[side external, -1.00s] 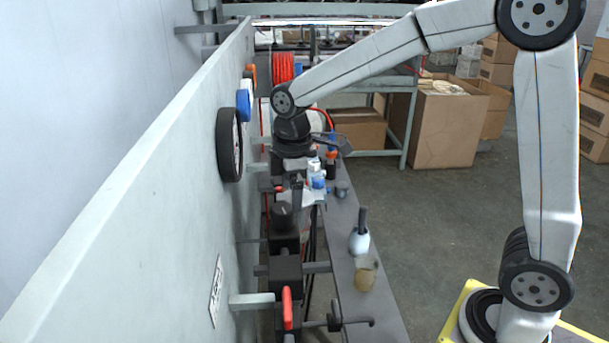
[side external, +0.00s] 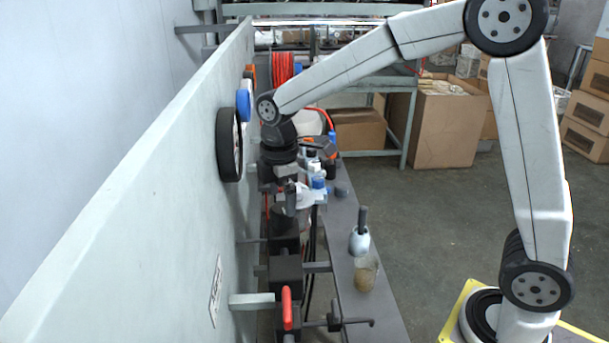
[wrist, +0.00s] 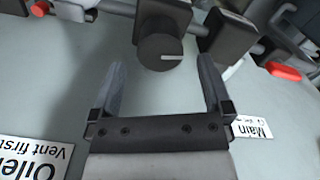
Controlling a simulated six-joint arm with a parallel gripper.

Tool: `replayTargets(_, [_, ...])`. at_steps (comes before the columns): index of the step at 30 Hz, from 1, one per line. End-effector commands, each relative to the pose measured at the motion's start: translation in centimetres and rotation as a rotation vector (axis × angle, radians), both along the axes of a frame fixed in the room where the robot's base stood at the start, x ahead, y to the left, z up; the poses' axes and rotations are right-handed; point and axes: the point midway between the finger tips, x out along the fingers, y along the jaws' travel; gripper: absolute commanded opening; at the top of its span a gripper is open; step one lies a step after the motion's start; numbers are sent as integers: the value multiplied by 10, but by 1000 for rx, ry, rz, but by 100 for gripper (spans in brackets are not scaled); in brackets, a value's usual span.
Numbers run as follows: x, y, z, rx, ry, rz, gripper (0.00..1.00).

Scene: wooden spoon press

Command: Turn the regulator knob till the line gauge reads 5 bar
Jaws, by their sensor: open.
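The regulator knob (wrist: 160,52) is a dark round knob with a pale pointer line, seen in the wrist view at top centre. My gripper (wrist: 163,66) is open, with its two fingers on either side of the knob's near end. I cannot tell whether they touch it. In the side view my gripper (side external: 287,198) hangs just above the knob (side external: 284,220), which it partly hides. A large black-rimmed gauge (side external: 229,145) on the panel is seen nearly edge-on. Its reading does not show, and I cannot tell if it is the line gauge.
Blue-rimmed (side external: 243,100) and orange-rimmed (side external: 250,75) round items sit farther along the panel (side external: 130,220). A red lever (side external: 287,307) stands nearer the camera. A bottle (side external: 359,240) and a beaker (side external: 365,274) stand on the narrow shelf (side external: 375,318). A "Main" label (wrist: 250,128) shows beside my gripper.

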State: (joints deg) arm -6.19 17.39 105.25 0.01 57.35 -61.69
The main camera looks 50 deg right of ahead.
Motion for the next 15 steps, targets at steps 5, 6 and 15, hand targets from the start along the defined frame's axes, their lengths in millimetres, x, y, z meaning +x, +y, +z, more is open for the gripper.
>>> replayTargets(5, [-1, 0, -22, 0, 3, 0, 100])
replayTargets(6, [0, 0, -26, 0, 2, -1, 100])
replayTargets(15, [0, 0, -39, 0, 1, -1, 100])
